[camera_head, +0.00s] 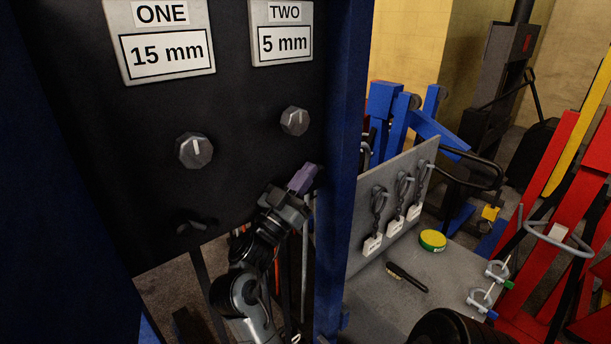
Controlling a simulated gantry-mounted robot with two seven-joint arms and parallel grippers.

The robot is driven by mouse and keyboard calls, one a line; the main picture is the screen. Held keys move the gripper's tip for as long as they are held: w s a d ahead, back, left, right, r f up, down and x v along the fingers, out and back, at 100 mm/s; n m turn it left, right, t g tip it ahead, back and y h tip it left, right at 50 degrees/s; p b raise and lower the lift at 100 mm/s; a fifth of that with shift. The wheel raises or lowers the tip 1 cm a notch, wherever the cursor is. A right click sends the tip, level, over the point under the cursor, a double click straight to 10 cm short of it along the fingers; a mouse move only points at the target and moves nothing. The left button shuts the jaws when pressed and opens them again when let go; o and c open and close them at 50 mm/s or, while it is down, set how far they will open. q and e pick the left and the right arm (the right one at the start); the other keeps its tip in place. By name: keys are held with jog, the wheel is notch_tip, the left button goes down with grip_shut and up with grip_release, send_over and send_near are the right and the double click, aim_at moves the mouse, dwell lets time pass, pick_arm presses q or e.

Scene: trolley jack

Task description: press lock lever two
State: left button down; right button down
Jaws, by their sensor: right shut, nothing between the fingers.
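The dark panel (245,95) bears a plate marked TWO, 5 mm (283,32), with a grey knob (295,121) below it. My right gripper (304,179) is shut, its purple fingers at the panel's lower right, below that knob and close to the blue post. Lock lever two cannot be made out; the gripper covers the area below the knob. I cannot tell whether the fingers touch anything there. A small dark lever (191,225) shows at the lower left of the panel, below the other knob. My left gripper is not in view.
A plate marked ONE, 15 mm (160,45) and its knob (194,150) are on the panel's left. The blue post (343,200) stands just right of my gripper. Beyond it is a grey bench (375,310) with a brush (406,277), yellow-green tin (432,240) and hanging padlocks (395,225).

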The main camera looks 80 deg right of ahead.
jog(key=b+v, duration=0.4)
jog(key=v, duration=0.7)
jog(key=shift+s, duration=0.1)
dwell(0.5)
